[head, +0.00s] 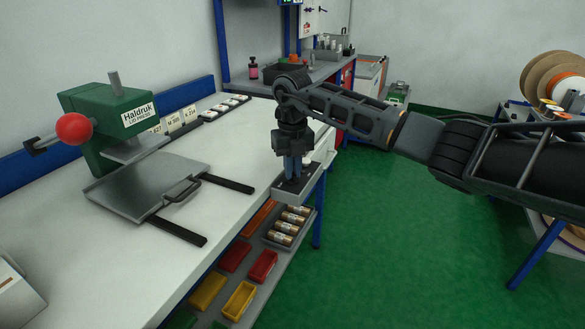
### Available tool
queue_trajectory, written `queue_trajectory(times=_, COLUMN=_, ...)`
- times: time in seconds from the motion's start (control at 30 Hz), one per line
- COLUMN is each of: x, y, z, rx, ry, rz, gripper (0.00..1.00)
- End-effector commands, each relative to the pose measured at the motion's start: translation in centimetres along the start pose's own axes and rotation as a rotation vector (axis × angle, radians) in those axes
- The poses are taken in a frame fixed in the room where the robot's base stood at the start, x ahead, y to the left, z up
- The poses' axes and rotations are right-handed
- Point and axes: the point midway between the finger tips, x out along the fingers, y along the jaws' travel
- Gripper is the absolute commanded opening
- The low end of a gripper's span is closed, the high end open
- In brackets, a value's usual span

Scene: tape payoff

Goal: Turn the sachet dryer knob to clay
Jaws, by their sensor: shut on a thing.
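My gripper (293,168) points straight down over a small grey box (294,192) at the right corner of the white bench. Its bluish fingers are shut at the top of this box, on what looks like its knob. The knob itself is hidden by the fingers, so its setting cannot be read. No clay mark or dryer label is readable in the head view.
A green lid press (107,128) with a red ball handle (74,128) stands on the white bench (60,245). A grey plate (140,190) lies before it. Green floor (400,240) is clear to the right.

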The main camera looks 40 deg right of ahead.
Motion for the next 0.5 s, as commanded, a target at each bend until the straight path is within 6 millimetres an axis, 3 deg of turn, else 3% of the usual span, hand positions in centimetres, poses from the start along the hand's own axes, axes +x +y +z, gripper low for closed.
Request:
queue_trajectory(times=0.27, x=-0.04, y=-0.06, z=0.02, rx=-0.058, ry=0.000, rz=-0.002, gripper=0.00)
queue_trajectory(times=0.5, x=-0.10, y=-0.11, z=0.09, rx=-0.216, ry=-0.001, rz=-0.002, gripper=0.00)
